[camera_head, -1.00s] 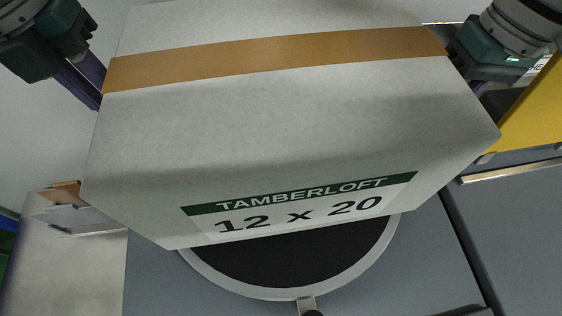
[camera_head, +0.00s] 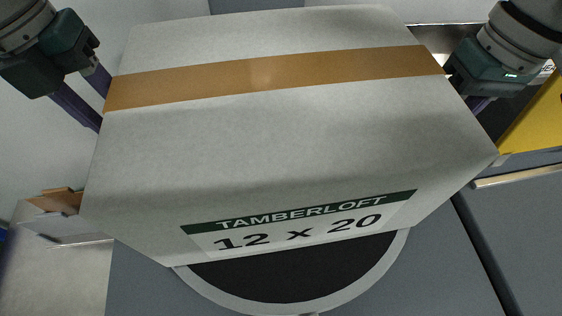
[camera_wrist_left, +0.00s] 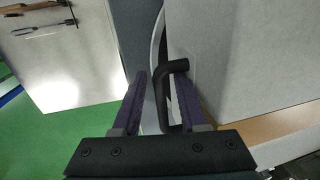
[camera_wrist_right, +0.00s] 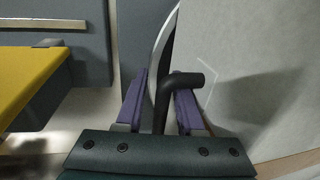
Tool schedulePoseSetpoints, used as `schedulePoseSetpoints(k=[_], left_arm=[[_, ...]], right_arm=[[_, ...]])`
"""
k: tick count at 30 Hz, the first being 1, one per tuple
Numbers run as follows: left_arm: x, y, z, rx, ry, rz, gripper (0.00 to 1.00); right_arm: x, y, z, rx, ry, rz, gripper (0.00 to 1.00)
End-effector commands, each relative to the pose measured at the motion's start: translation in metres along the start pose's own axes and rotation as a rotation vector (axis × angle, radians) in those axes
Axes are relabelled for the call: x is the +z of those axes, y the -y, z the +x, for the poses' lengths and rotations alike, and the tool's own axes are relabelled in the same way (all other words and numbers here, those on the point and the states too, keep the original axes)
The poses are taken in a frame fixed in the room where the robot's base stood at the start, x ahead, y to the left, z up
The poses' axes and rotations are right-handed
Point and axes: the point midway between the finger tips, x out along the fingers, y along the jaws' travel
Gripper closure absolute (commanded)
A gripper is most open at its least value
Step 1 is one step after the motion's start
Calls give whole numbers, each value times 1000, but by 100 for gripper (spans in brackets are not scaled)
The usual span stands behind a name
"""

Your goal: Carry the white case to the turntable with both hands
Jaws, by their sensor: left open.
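The white case (camera_head: 290,135), with an orange-brown tape band and a TAMBERLOFT 12 x 20 label, is above the turntable (camera_head: 300,275), a black disc with a pale rim. The case hides most of the disc; I cannot tell whether they touch. My left gripper (camera_head: 101,128) is at the case's left side. In the left wrist view its open fingers (camera_wrist_left: 162,85) stand either side of a dark handle (camera_wrist_left: 163,98). My right gripper (camera_head: 475,108) is at the right side. In the right wrist view its fingers (camera_wrist_right: 160,85) flank another dark handle (camera_wrist_right: 166,98); their grip is unclear.
A yellow object (camera_head: 535,115) stands close by my right gripper. Orange-brown pieces (camera_head: 58,200) lie left of the case. The left wrist view shows a pale surface with tools (camera_wrist_left: 62,50) and a green floor (camera_wrist_left: 60,140). The grey surface in front of the turntable is clear.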

Motion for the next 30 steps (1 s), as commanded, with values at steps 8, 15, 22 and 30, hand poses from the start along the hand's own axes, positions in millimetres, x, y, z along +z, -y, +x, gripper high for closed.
schedulePoseSetpoints(k=[8,15,22,30], left_arm=[[1,2,-10,-7,3,3,53],[2,1,-48,-4,6,3,53],[1,1,-75,-1,2,1,53],[0,1,-81,-1,0,0,53]], right_arm=[[0,4,0,-12,0,-6,53],[0,5,0,-13,0,-6,53],[-1,5,0,-14,0,-7,53],[-2,4,-29,-11,-7,-8,53]])
